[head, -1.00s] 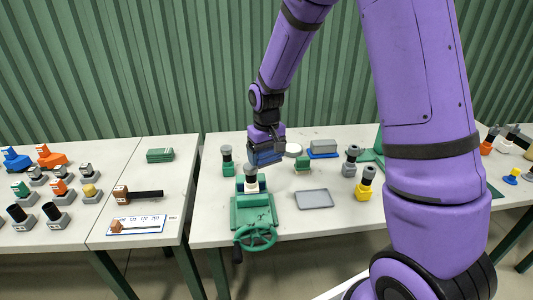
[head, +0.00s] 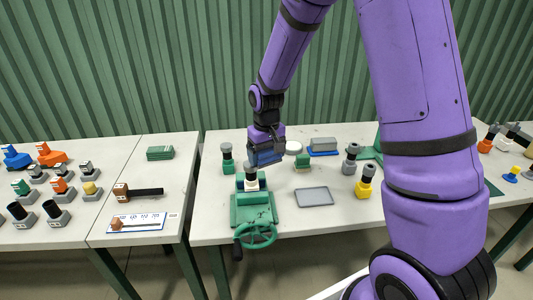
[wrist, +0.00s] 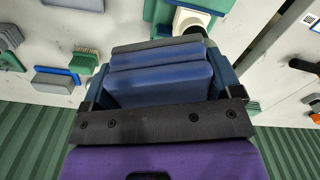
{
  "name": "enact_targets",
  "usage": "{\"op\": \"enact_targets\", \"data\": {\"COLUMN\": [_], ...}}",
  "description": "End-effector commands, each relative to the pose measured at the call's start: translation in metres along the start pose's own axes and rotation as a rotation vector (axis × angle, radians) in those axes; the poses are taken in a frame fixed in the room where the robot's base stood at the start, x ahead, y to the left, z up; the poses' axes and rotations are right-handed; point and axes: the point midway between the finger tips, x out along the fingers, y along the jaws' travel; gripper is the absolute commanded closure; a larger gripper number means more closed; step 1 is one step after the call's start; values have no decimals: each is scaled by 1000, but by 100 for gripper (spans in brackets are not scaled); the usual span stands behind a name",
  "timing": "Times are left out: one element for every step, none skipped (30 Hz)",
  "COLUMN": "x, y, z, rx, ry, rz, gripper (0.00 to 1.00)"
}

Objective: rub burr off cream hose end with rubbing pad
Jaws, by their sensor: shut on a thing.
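My gripper (head: 266,157) is shut on a blue block with a grey layer (wrist: 160,75), which looks like the rubbing pad. The block spans the space between the two dark blue fingers in the wrist view. The cream hose end (head: 251,184) stands upright in the green vise (head: 240,213), with a dark grey top part above the cream. It also shows in the wrist view (wrist: 187,18), just beyond the pad's far edge. The pad is close beside the dark top part; I cannot tell whether they touch. The burr is too small to make out.
The vise's green handwheel (head: 257,236) juts over the table's front edge. A grey tray (head: 314,197) lies right of the vise. Behind are a green brush (head: 303,163), a grey block on a blue base (head: 322,147) and a white disc (head: 294,148). Upright fittings stand left and right.

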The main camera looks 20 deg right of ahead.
Motion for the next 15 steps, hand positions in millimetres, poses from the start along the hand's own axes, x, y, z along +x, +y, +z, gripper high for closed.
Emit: {"op": "enact_targets", "data": {"x": [0,1,1,1,2,2,2,2,3,3,3,4,4,4,4], "y": [0,0,0,0,0,0,0,0,0,0,0,0,0,0,0], "z": [0,0,0,0,0,0,0,0,0,0,0,0,0,0,0], "rx": [0,0,0,0,0,0,0,0,0,0,0,0,0,0,0], "ry": [0,0,0,0,0,0,0,0,0,-1,-1,-1,-1,-1,-1], "rz": [0,0,0,0,0,0,0,0,0,0,0,0,0,0,0], "gripper": [34,34,34,34,34,34,34,34,34,34,34,34,34,34,34]}}
